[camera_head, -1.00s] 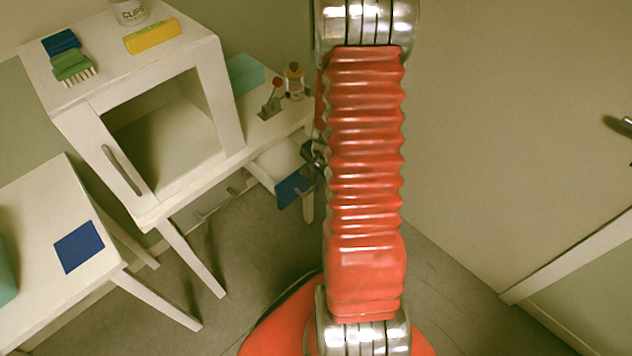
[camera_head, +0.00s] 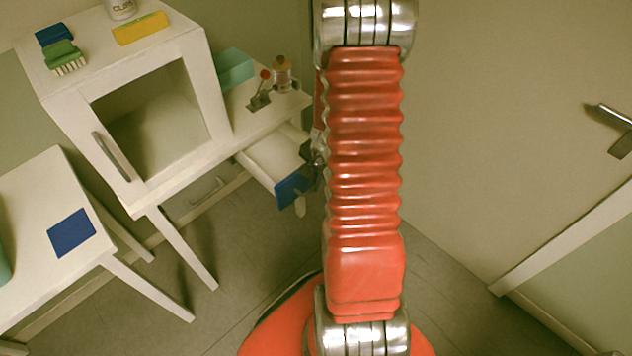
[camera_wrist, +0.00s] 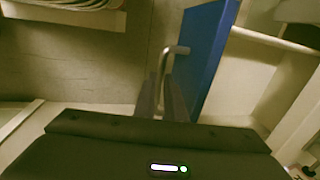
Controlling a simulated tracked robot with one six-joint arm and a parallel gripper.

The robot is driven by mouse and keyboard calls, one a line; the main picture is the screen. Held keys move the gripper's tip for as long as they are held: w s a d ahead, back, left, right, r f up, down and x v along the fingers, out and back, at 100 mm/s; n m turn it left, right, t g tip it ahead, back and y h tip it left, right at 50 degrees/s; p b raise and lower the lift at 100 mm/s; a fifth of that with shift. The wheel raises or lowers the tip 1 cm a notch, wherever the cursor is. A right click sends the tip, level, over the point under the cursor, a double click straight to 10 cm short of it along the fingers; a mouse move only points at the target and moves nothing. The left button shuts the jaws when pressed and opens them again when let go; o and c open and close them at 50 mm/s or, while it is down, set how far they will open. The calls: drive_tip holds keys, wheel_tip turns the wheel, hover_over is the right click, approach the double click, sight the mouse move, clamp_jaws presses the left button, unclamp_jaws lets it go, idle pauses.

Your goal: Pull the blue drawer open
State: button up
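The blue-fronted drawer (camera_head: 291,190) sticks out from the white table, with its pale inside showing. In the wrist view its blue front (camera_wrist: 208,50) stands right of my gripper (camera_wrist: 164,98). The metal handle (camera_wrist: 176,50) on that front runs down between my two fingers, which look shut on it. In the head view my gripper (camera_head: 314,160) is at the drawer front's right side, mostly hidden behind my red arm.
The floor in front is clear.

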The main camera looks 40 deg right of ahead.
drive_tip(key=shift+o, duration=0.8)
drive_tip(key=shift+r, duration=0.1)
wheel_tip(320, 180, up, 13)
drive_tip(key=s, duration=0.2)
drive_tip(key=shift+s+r, duration=0.15)
drive_tip(key=shift+s, duration=0.1)
idle(0.5)
